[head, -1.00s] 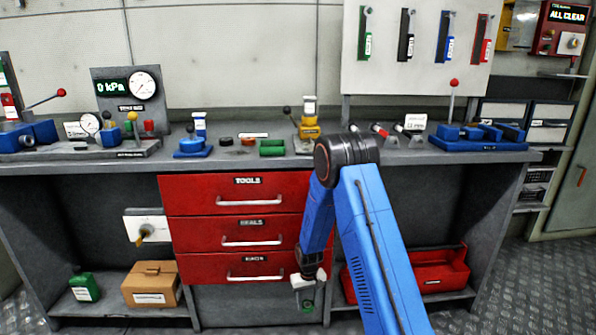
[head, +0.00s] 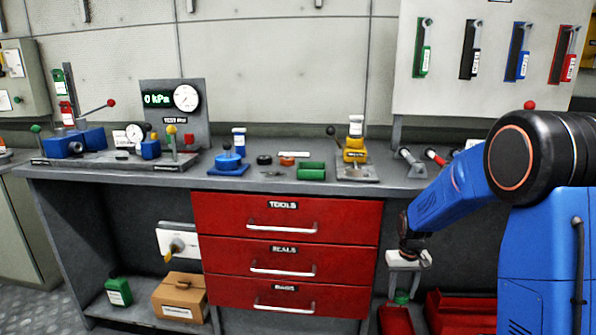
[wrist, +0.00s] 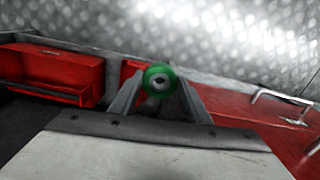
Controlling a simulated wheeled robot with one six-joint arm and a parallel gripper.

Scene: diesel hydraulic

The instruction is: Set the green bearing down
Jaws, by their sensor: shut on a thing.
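The green bearing (wrist: 159,80) is a small ring with a dark centre, held between the two fingers of my gripper (wrist: 156,92) in the wrist view. In the head view the bearing (head: 402,298) shows as a bit of green below my gripper (head: 403,285). My gripper is shut on it and points down in front of the workbench, right of the red drawers and below the bench top. The fingers are small and partly hard to make out in the head view.
Closed red drawers (head: 285,243) stand below. Red bins (head: 460,312) sit on the lower right shelf, near my gripper.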

